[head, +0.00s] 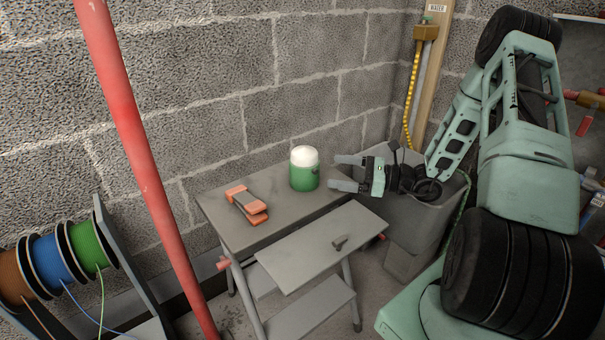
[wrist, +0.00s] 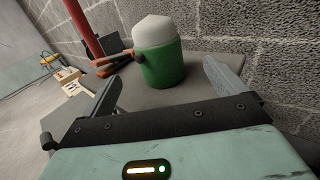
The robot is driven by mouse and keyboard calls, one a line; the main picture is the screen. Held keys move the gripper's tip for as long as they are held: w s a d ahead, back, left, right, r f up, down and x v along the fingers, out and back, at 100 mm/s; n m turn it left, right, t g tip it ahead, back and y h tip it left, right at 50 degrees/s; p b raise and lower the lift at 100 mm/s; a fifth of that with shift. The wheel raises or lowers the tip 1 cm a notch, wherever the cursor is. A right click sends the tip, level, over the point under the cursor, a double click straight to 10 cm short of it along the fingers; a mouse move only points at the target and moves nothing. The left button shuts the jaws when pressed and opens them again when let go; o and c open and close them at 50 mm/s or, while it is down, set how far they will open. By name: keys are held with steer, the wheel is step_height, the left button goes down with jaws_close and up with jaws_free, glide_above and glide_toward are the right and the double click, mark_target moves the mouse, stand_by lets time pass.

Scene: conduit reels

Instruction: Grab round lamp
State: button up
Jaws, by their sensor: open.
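The round lamp (head: 305,169) has a green body and a white domed top. It stands upright on the grey top of a folding step stool (head: 230,218). In the wrist view the lamp (wrist: 160,60) is ahead of my gripper, in line with the gap between the fingers. My gripper (head: 348,173) is open and empty, just right of the lamp in the head view, with its fingers pointing at it. It also shows in the wrist view (wrist: 165,90). The fingers appear apart from the lamp.
An orange and grey tool (head: 248,205) lies on the stool top left of the lamp. A red pole (head: 135,150) rises at the left, near wire reels (head: 90,245). A block wall stands close behind. A grey bin (head: 410,220) is under my arm. A small dark item (head: 340,242) lies on the lower step.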

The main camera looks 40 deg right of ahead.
mark_target(304, 168)
steer(key=x, duration=0.4)
steer(key=shift+w+a+b, duration=0.2)
steer(key=shift+a+b, duration=0.05)
steer(key=shift+b, duration=0.15)
steer(key=shift+f+b+x, duration=0.15)
steer(key=shift+b+x, duration=0.3)
steer(key=shift+x, duration=0.9)
steer(key=shift+f+b+x, duration=0.15)
steer(key=shift+b+x, duration=0.25)
steer(key=shift+x, duration=0.9)
steer(key=shift+a, duration=0.1)
steer(key=c, duration=1.3)
